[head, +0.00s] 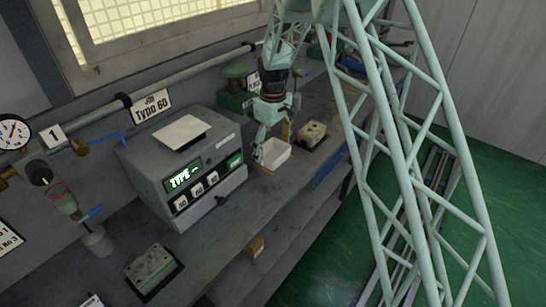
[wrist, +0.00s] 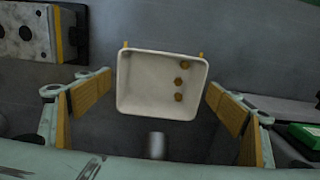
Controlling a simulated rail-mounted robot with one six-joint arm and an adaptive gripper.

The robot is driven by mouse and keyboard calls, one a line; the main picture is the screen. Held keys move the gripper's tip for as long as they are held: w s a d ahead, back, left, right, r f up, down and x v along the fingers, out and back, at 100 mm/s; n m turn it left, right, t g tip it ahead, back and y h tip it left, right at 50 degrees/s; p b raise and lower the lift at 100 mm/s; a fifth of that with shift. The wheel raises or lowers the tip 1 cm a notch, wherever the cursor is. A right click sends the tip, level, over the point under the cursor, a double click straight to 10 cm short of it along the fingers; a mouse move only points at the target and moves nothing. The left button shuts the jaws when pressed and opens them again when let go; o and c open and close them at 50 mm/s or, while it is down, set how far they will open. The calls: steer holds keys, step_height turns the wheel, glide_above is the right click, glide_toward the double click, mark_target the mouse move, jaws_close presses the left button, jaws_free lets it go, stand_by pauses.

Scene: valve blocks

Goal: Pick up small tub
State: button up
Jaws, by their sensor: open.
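The small tub (wrist: 150,85) is a white, open rectangular container with rounded corners. In the wrist view it sits between the fingers of my gripper (wrist: 157,112), with several small brown-gold pieces (wrist: 179,82) inside it near its right side. The fingers have yellowish ridged pads and stand apart on the tub's left and right, with a gap at the left; contact at the right is not clear. In the head view the tub (head: 273,154) is on the bench, and my gripper (head: 265,143) is right above it, pointing down. Part of the tub is hidden by my gripper.
A grey machine (head: 185,165) with a lit green "TYPE" display stands left of the tub on the bench (head: 235,213). A tan block with holes (head: 312,134) lies close to the tub's right. A green object (head: 236,98) stands behind. Another block (head: 151,267) lies at the near left.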

steer(key=shift+f, duration=1.05)
steer(key=c, duration=1)
steer(key=shift+c, duration=0.2)
